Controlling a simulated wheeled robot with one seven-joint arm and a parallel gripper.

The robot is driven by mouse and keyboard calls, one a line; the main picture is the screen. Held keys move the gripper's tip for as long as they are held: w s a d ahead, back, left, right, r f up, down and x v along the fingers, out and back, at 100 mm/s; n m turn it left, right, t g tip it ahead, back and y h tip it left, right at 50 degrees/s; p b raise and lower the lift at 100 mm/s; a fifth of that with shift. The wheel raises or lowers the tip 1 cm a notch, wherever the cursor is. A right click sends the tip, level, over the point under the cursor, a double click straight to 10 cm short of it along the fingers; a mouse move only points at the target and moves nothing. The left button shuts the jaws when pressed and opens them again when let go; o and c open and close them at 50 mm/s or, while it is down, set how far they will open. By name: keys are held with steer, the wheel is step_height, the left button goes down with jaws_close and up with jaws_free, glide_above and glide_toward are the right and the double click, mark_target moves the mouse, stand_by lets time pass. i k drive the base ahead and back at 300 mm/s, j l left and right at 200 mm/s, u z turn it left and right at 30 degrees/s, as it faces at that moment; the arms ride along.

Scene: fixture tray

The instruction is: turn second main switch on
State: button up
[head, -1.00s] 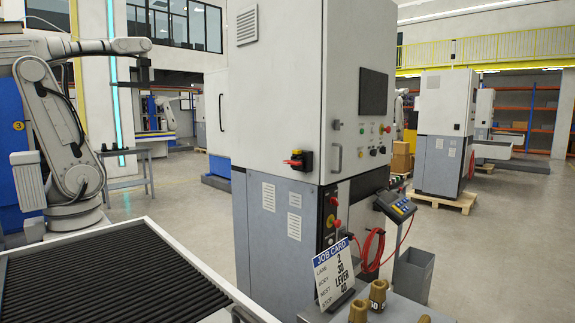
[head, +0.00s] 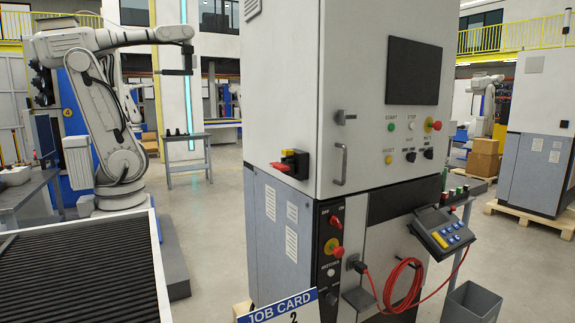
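A rotary main switch with a red handle on a black and yellow mount (head: 291,164) sits on the left side face of the tall white and grey cabinet (head: 300,90). Its red handle points out to the left; I cannot read its on or off marks. A second red knob (head: 335,221) sits on the black strip on the cabinet's lower front, above a red emergency button on a yellow base (head: 337,252). I cannot tell from the picture which one counts as second. My gripper is not in view.
A white job card (head: 280,308) stands low in front of the cabinet. A tilted control box (head: 442,232), a coiled red cable (head: 404,285) and a grey bin (head: 471,303) are on the right. A black-ribbed conveyor (head: 80,270) and white robot arm (head: 110,130) fill the left.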

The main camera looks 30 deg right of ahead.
mark_target(286, 167)
steer(key=l+u, duration=0.35)
steer(key=l, duration=1.6)
steer(key=i+l+u, duration=0.2)
steer(key=i+l, duration=0.15)
steer(key=l, duration=0.3)
steer(key=i+l+u, duration=0.1)
steer(key=l, duration=0.25)
